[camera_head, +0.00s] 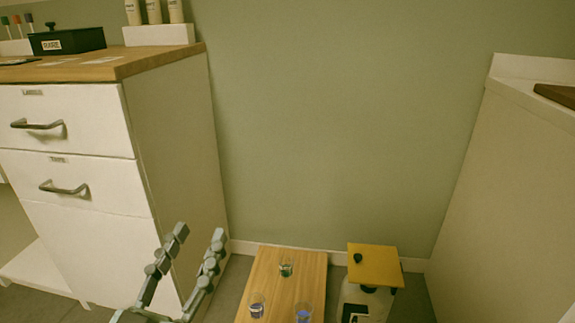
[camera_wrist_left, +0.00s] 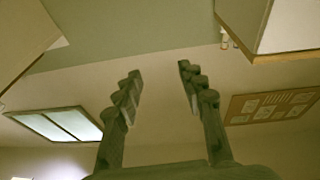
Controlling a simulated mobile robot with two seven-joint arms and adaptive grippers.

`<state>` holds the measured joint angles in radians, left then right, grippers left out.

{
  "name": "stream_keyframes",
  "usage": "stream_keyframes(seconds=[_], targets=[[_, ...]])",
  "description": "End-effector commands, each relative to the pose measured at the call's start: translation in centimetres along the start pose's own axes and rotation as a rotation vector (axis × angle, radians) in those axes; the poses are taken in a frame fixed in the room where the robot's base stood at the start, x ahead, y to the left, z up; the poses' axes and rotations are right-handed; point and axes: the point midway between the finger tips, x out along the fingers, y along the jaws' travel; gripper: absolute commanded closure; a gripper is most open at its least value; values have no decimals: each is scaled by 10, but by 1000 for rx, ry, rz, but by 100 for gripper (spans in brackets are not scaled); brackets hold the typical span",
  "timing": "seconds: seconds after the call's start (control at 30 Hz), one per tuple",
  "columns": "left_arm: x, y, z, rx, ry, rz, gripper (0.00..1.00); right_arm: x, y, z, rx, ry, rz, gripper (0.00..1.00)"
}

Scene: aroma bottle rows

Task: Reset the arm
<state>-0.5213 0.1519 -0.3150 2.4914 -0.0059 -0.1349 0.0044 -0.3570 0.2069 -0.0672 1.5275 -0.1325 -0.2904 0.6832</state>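My left gripper (camera_head: 199,245) is raised in the lower left of the head view, its two fingers pointing up. The fingers are spread apart with nothing between them. It stands in front of the white drawer cabinet. In the left wrist view the same gripper (camera_wrist_left: 157,82) is open and empty, with the ceiling and upper wall behind it. My right gripper is in neither view.
The white cabinet (camera_head: 180,150) has two drawers and bears a black box (camera_head: 66,41) and a bottle rack (camera_head: 158,35). A low wooden table (camera_head: 281,290) holds several small glasses. A yellow-topped unit (camera_head: 375,264) stands beside it. A white counter (camera_head: 505,190) is at right.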

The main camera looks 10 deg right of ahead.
Motion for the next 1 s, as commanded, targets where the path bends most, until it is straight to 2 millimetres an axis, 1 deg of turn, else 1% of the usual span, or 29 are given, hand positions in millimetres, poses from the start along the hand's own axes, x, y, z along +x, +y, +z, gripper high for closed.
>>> stream_keyframes(seconds=[0.03,0.07,0.13,0.17,0.2,0.23,0.27,0.3,0.37,0.4,0.47,0.5,0.6,0.7,0.77,0.83,1.0], targets=[[3,-5,12,10,-65,-8,60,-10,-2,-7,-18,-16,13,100],[3,-9,25,17,-117,-14,60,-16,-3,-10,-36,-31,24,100],[-1,-22,64,37,-273,-37,60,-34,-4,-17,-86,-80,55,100],[-5,-30,82,46,-351,-50,60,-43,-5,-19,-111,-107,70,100],[-14,-41,108,57,-460,-69,60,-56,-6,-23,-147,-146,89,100],[-23,-50,128,64,-544,-85,60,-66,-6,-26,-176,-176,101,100],[-34,-60,146,70,-629,-101,60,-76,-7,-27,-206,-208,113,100],[-51,-72,169,77,-739,-124,60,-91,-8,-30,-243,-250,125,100],[-81,-90,199,82,-904,-161,60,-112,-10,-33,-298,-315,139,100],[-102,-101,216,83,-1009,-185,60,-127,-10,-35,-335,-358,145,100],[-135,-116,234,81,-1152,-221,60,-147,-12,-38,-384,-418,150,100],[-156,-124,244,77,-1237,-242,60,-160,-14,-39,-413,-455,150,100],[-201,-139,258,66,-1408,-287,60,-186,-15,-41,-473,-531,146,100],[-229,-147,263,55,-1512,-315,60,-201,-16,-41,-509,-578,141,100],[-239,-149,265,51,-1546,-324,60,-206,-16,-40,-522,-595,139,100],[-244,-150,266,49,-1563,-329,60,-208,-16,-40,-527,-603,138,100],[-244,-150,267,49,-1565,-329,60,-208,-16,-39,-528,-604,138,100]])
